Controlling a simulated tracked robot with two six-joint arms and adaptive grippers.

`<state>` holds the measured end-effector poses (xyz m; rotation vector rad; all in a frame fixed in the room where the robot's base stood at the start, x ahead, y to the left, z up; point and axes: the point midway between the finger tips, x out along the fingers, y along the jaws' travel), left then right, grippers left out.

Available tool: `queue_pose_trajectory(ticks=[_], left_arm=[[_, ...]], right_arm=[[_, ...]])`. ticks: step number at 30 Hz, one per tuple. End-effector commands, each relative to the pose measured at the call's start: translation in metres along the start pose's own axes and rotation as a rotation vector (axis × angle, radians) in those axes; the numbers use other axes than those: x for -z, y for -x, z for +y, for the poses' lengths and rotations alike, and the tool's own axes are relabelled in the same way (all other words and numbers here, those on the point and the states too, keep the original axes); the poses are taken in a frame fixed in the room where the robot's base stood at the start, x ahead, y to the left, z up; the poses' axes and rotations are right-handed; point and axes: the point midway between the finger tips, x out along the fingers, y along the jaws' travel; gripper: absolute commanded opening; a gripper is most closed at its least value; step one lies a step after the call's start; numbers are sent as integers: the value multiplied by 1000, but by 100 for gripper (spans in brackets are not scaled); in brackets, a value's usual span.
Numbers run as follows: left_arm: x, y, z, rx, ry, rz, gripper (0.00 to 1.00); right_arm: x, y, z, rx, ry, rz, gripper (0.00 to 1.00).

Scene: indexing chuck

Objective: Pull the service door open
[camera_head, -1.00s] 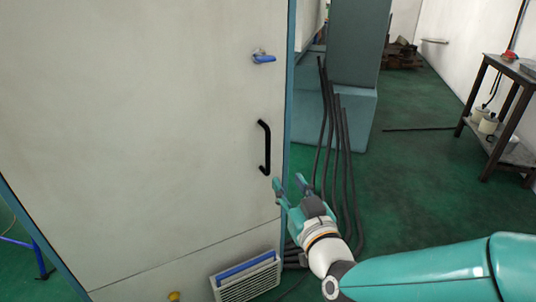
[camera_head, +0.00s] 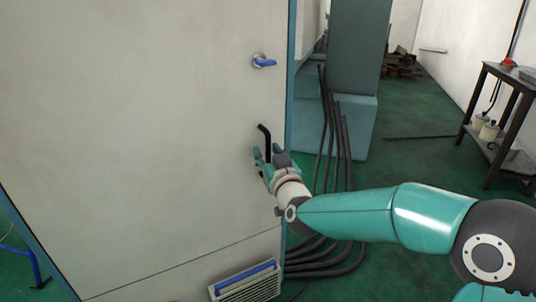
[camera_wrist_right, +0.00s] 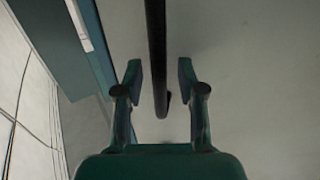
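The service door (camera_head: 150,130) is a large pale grey panel with a teal frame, and it looks closed. A black vertical bar handle (camera_head: 265,130) is near its right edge; its lower part is hidden behind my right gripper. My right gripper (camera_head: 265,151) is at the handle's lower half. In the right wrist view the handle (camera_wrist_right: 157,55) runs between the two open fingers (camera_wrist_right: 160,82), with a gap on each side. My left gripper is not in view.
A vent grille (camera_head: 248,282) is low on the door. Several dark hoses (camera_head: 330,130) run down beside the door's right edge to the floor. A metal cart (camera_head: 505,115) stands at the right wall. Green floor (camera_head: 420,160) between is mostly clear.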

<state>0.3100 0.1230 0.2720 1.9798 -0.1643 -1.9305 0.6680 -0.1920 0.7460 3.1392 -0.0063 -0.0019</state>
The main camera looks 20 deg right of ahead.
Motion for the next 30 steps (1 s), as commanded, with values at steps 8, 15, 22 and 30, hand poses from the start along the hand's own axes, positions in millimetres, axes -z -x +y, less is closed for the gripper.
queue_pose_trajectory(ticks=[8,15,22,30], left_arm=[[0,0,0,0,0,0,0],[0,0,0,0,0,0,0],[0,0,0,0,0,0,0],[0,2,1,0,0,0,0]], right_arm=[[0,0,0,-1,0,0,31],[0,0,1,-1,0,0,0],[0,0,1,-1,0,0,0],[1,2,-4,-4,0,0,0]])
